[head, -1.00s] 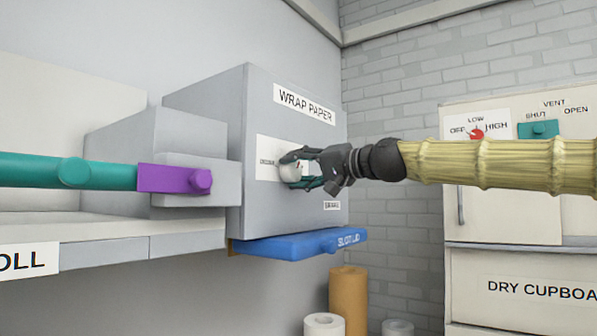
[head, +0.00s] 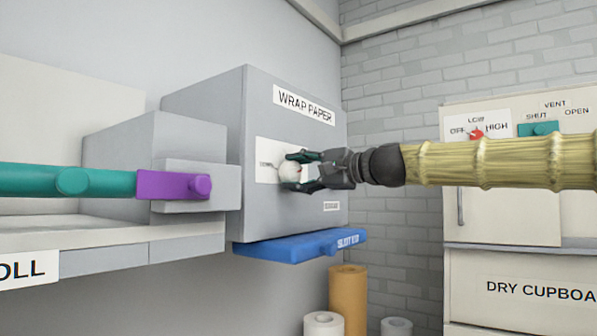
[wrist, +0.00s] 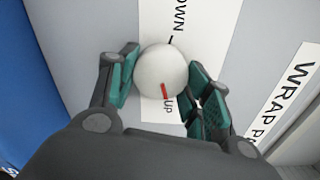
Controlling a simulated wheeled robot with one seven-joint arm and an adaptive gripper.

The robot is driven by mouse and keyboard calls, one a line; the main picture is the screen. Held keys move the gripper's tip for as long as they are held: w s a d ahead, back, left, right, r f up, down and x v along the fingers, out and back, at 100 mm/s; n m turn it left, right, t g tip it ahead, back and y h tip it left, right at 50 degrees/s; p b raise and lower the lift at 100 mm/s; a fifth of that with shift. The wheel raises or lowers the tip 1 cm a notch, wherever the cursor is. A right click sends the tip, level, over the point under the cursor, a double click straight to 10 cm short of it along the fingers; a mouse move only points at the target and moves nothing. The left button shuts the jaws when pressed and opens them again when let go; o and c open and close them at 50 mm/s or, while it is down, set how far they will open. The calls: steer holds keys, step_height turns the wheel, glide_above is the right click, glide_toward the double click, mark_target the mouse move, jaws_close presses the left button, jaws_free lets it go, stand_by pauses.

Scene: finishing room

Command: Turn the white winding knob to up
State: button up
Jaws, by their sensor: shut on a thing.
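The white winding knob (head: 290,172) is on the front of the grey wrap paper box (head: 300,215). In the wrist view the round white knob (wrist: 160,68) sits on a white label plate (wrist: 205,25) with DOWN at the top and UP below. Its red mark points toward the UP word. My gripper (head: 297,171) is shut on the knob. In the wrist view the teal finger pads of my gripper (wrist: 160,76) lie to its left and right. In the head view my fingers partly hide the knob and plate.
A blue slot lid (head: 300,245) sticks out below the box. A purple block (head: 172,186) on a teal bar (head: 70,180) is at left. Paper rolls (head: 347,300) stand below. A dry cupboard (head: 500,220) with a red dial (head: 476,134) is at right.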

steer(key=shift+m, duration=0.3)
steer(key=o, duration=1)
steer(key=shift+o, duration=0.2)
steer(key=shift+d, duration=0.15)
steer(key=v, duration=1.2)
steer(key=shift+f, duration=0.1)
